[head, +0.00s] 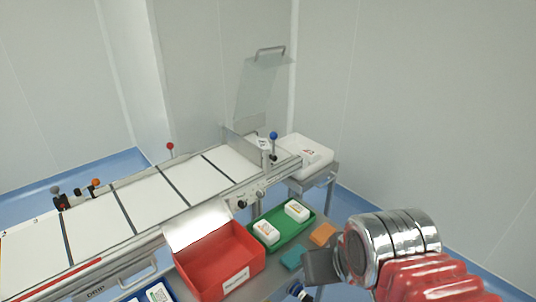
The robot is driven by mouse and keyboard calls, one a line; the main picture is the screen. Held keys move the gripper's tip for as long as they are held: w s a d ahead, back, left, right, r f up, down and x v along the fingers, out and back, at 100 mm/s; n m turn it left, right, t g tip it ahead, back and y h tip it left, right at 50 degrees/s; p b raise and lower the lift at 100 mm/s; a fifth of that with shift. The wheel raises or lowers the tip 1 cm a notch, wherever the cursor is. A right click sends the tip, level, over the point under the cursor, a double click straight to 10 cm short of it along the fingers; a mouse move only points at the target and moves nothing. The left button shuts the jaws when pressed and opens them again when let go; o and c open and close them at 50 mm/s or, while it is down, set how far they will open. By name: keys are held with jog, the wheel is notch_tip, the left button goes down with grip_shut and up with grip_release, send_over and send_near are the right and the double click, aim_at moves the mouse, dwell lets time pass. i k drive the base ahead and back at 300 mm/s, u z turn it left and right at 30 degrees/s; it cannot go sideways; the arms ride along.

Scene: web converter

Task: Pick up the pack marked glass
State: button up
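Two white packs stand in a green tray (283,236) in the head view, one at its near left (266,232) and one at its far right (297,211). Both carry small coloured print, too small to read, so I cannot tell whether either is marked glass. More white packs (158,293) show at the bottom left in a blue tray, partly cut off by the frame edge. My gripper (318,267) is at the lower right, a dark grey piece just right of a teal block. Its fingers are not clear, and nothing is seen held in it.
A red open box (214,262) with a raised lid stands left of the green tray. A teal block (292,258) and an orange block (322,234) lie between the tray and my gripper. Behind runs a white conveyor (155,203) with knobs; a white bin (305,153) stands beyond.

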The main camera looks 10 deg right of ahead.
aim_at(263, 143)
jog(key=z, duration=1.4)
jog(key=i, duration=3.1)
